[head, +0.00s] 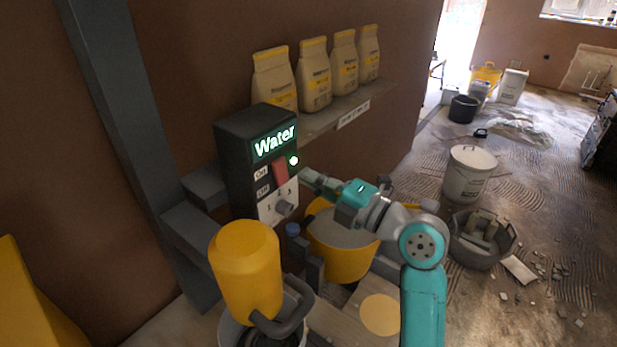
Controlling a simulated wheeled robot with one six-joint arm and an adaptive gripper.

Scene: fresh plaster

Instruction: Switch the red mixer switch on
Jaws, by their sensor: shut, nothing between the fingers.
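The red switch (280,172) is a rocker on the front of a dark control box (237,165) at centre left. Labels beside it read On above and Off below. Which way the rocker is tilted is too small to tell.
A shelf (345,108) with several paper bags is behind. A yellow mixer (245,270) stands in front of the box, and a yellow bucket (345,262) is under my arm. Tubs and rubble lie on the right floor.

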